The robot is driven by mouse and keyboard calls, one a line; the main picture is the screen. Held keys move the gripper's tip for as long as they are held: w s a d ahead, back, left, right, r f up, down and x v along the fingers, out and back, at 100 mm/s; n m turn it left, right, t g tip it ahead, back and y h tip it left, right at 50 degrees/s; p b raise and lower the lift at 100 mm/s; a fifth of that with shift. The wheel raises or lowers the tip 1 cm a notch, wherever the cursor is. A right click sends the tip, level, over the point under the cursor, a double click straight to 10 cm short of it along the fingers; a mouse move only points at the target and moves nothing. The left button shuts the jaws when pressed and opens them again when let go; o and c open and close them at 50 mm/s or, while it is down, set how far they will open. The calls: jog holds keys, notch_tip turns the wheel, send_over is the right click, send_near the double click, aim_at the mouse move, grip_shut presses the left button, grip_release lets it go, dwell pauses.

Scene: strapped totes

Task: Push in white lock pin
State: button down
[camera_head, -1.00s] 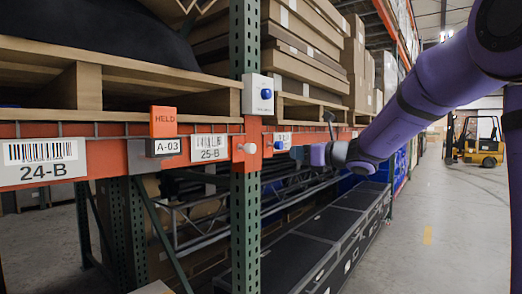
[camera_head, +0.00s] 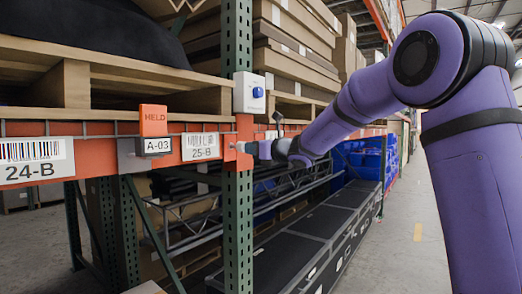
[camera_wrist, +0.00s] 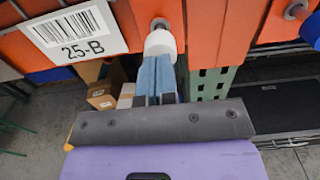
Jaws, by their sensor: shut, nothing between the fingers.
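The white lock pin (camera_wrist: 160,43) sticks out from the orange beam joint at the green upright. In the wrist view its grey shaft shows behind its white head. In the head view only a small part of the pin (camera_head: 240,147) shows, beside my fingertips. My gripper (camera_wrist: 154,62) has its blue-grey fingers shut together and empty. The fingertips are right at the lower front of the white head and seem to touch it. My gripper also shows in the head view (camera_head: 255,149), pointing left at the pin.
A white box with a blue button (camera_head: 257,92) sits on the upright above. An orange HELD tag (camera_head: 153,120) and the A-03 tag (camera_head: 155,147) hang on the beam to the left. A grey pin (camera_wrist: 295,10) is to the right in the wrist view.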

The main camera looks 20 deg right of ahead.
aim_at(242, 146)
jog(key=shift+w+a, duration=0.15)
jog(key=x, duration=0.3)
jog(key=shift+w+a, duration=0.15)
jog(key=shift+w, duration=0.15)
jog(key=shift+r, duration=0.15)
